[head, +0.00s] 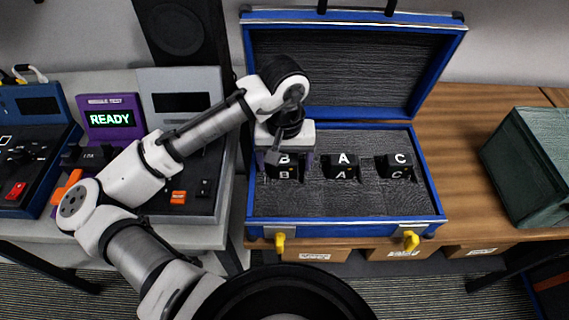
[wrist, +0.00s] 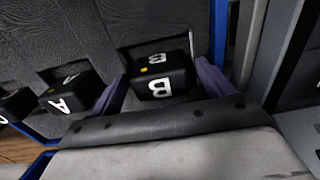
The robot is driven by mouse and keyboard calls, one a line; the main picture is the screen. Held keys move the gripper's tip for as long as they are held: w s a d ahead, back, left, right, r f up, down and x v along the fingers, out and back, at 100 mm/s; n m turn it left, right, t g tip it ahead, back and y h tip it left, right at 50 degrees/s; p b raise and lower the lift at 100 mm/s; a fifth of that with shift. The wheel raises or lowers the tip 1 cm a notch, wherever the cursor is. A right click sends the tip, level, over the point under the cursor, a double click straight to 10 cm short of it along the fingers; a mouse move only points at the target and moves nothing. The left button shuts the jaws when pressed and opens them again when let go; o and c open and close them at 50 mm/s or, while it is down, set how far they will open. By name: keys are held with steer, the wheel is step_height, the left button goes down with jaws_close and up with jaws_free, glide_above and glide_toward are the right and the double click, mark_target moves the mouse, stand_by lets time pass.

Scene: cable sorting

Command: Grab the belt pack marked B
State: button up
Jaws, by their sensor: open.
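The black belt pack marked B (head: 284,172) sits in the left slot of the foam in the open blue case (head: 344,221). In the wrist view the pack B (wrist: 160,72) lies between the two purple fingers. My gripper (wrist: 162,88) is open, with a finger on each side of the pack; I cannot tell whether either touches it. In the head view my gripper (head: 288,160) is over the left slot and partly covers pack B. Belt pack A (head: 343,167) is in the middle slot and belt pack C (head: 395,167) in the right slot.
The case lid (head: 350,70) stands open behind the packs. A purple tester reading READY (head: 110,118) and a grey device (head: 185,100) stand left of the case. A dark green box (head: 530,160) is on the right of the wooden table, with bare tabletop between.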

steer(key=c, duration=1.1)
steer(key=shift+c, duration=0.2)
